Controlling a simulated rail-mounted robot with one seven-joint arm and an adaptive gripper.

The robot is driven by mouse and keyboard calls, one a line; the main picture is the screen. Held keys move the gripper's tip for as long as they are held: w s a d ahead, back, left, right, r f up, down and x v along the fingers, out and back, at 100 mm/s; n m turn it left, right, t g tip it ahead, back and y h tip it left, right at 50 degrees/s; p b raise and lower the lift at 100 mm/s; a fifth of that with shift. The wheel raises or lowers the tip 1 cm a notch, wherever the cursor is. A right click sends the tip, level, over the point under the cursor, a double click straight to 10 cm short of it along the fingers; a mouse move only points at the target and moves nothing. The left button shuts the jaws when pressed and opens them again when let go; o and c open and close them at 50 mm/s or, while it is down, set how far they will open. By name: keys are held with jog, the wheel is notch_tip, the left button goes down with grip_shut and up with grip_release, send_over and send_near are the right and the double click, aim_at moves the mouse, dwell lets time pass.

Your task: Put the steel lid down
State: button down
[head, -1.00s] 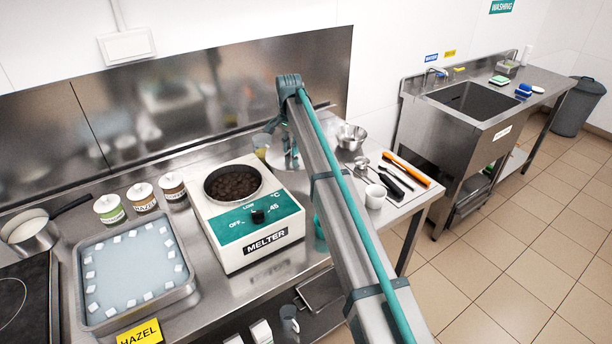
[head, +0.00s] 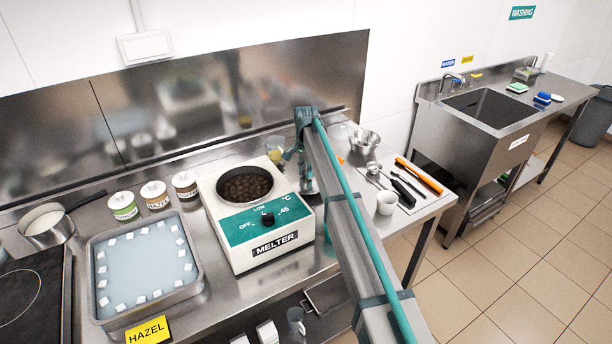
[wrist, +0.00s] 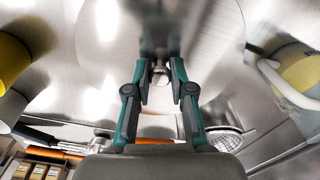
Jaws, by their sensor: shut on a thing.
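My gripper (wrist: 160,77) is shut on the small knob of the steel lid (wrist: 205,28), a shiny round disc that fills the upper middle of the wrist view. In the head view my own arm hides most of the gripper and lid, just right of the melter (head: 262,241). I cannot tell whether the lid touches the counter. The melter is a white box with a teal front, and its round well is open, showing brown pieces inside.
Right of my arm are a steel bowl (head: 364,142), a white cup (head: 386,202) and several tools with black or orange handles. Left of the melter stand labelled jars (head: 154,195) and a tray (head: 94,263) with white cubes. A steel backsplash (head: 200,115) rises behind.

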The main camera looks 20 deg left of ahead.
jog(key=shift+f+p, duration=0.4)
jog(key=shift+f, duration=1.05)
jog(key=shift+f, duration=0.15)
jog(key=c, duration=1)
grip_release()
notch_tip(320, 180, up, 12)
jog(key=b, duration=0.3)
jog(key=shift+r, duration=0.2)
jog(key=shift+d, duration=0.1)
